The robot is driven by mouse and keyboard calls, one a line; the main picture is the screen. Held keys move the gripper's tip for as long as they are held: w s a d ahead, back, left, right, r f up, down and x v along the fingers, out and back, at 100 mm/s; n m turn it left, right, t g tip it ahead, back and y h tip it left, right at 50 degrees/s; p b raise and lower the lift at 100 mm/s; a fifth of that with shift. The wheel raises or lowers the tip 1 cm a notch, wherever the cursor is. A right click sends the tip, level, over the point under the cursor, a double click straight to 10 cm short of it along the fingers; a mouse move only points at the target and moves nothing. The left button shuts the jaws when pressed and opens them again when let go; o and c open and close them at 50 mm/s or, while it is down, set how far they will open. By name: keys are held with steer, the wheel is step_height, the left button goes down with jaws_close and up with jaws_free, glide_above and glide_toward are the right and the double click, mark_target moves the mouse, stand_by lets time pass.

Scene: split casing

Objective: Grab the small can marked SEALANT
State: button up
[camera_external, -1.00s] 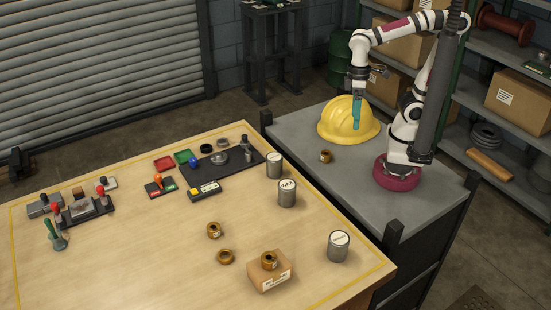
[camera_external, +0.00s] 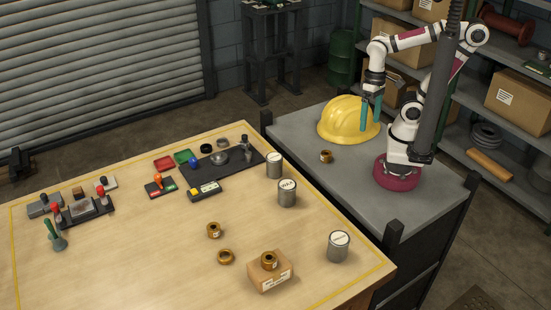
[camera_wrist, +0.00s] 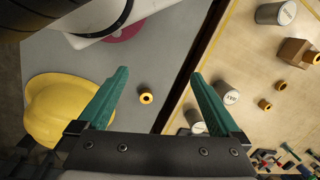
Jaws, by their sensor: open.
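Three grey cans with pale lids stand upright on the wooden table: a far can (camera_external: 274,165), a middle can (camera_external: 287,192) and a near can (camera_external: 338,246). In the wrist view the near can (camera_wrist: 270,13) is at the top right, the middle can (camera_wrist: 228,93) and far can (camera_wrist: 195,122) lower down. Lid markings are too small to read, so I cannot tell which says SEALANT. My gripper (camera_external: 370,126) is open and empty, fingers down, near the yellow hard hat and away from all cans. Its teal fingers (camera_wrist: 160,74) frame the wrist view; the right finger partly covers the far can.
The yellow hard hat (camera_external: 348,120) and a brass ring (camera_external: 326,156) sit on the grey bench. Dark posts (camera_external: 394,236) edge the bench. The table's left front is clear.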

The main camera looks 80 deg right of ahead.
mark_target(277, 165)
stand_by(0.6)
